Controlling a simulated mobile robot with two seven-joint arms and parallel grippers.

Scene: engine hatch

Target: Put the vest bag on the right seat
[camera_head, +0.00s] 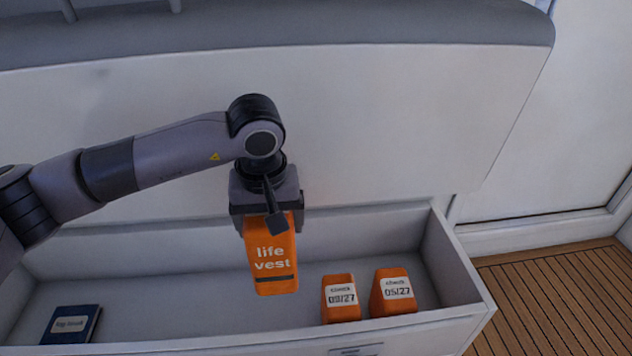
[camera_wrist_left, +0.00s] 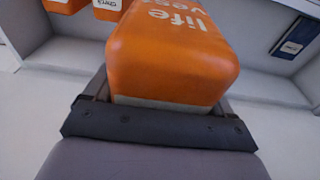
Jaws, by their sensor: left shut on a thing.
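The vest bag (camera_head: 272,262) is orange with white "life vest" lettering and a dark band near its lower end. My left gripper (camera_head: 268,212) is shut on its upper end and holds it hanging over the open drawer. In the left wrist view the bag (camera_wrist_left: 172,55) fills the space past the gripper (camera_wrist_left: 165,105). The grey seat (camera_head: 300,28) runs along the top of the head view, above a white front panel; which part is the right seat I cannot tell. My right gripper is not in view.
The open drawer (camera_head: 465,265) holds two orange bags labelled "check", one "09/27" (camera_head: 340,310) and one "05/27" (camera_head: 391,302), at its right. A dark blue log book (camera_head: 70,325) lies at its left. Wooden floor (camera_head: 560,290) is clear at right.

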